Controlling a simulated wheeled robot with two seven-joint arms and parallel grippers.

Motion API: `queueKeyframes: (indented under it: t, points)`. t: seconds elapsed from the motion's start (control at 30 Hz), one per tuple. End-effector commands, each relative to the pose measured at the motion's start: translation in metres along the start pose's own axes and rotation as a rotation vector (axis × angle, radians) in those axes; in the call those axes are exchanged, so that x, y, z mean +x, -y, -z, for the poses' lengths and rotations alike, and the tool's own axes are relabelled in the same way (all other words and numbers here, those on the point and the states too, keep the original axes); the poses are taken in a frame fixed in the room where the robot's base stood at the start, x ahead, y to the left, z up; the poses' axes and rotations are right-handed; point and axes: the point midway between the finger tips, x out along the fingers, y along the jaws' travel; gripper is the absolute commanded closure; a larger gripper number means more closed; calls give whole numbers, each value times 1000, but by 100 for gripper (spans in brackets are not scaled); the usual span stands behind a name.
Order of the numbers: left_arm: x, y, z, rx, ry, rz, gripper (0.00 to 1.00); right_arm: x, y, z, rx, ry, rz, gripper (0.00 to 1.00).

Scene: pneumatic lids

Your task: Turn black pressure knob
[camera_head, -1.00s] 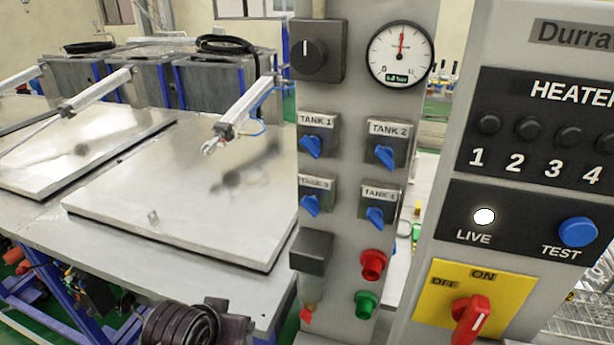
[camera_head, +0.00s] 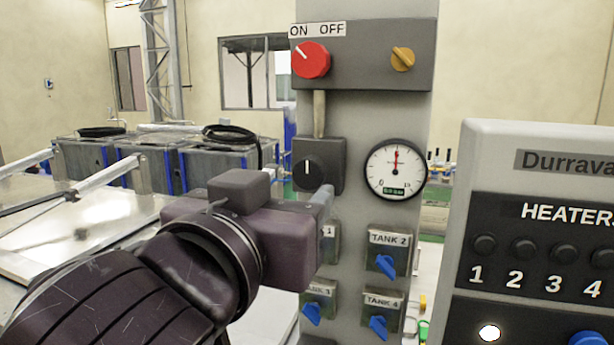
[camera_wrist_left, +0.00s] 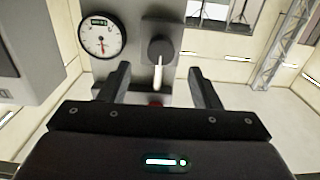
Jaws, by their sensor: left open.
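The black pressure knob (camera_head: 308,172) sits on a dark square box on the grey panel, with its white mark pointing up. The round pressure gauge (camera_head: 396,168) is to its right, its red needle pointing up. My left gripper (camera_head: 325,195) is just below and in front of the knob in the head view, its arm coming from the lower left. In the left wrist view, the knob (camera_wrist_left: 160,49) shows beyond and between the two spread fingers (camera_wrist_left: 159,85), apart from both. This gripper is open and empty. My right gripper is not in view.
Above are a red ON/OFF knob (camera_head: 312,59) and an orange knob (camera_head: 402,59). Blue tank valves (camera_head: 386,265) sit below the gauge. A heater cabinet (camera_head: 535,150) stands at the right. Metal lids with cylinders (camera_head: 115,177) are at the left.

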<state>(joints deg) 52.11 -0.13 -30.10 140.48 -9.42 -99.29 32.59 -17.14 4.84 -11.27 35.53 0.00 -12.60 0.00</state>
Motion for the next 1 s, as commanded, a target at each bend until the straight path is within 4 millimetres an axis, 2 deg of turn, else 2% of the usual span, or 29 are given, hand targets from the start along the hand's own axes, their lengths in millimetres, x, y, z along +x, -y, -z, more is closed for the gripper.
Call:
queueKeyframes:
  t: [0.3,0.43,0.6,0.83,1.0]
  points:
    - [49,1,2,4,3,4,43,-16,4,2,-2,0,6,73]
    - [65,1,2,3,2,3,43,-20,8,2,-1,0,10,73]
    - [74,1,0,1,0,1,43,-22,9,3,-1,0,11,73]
    - [74,1,0,0,0,1,43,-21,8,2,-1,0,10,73]
    - [74,1,0,0,0,1,65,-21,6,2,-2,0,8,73]
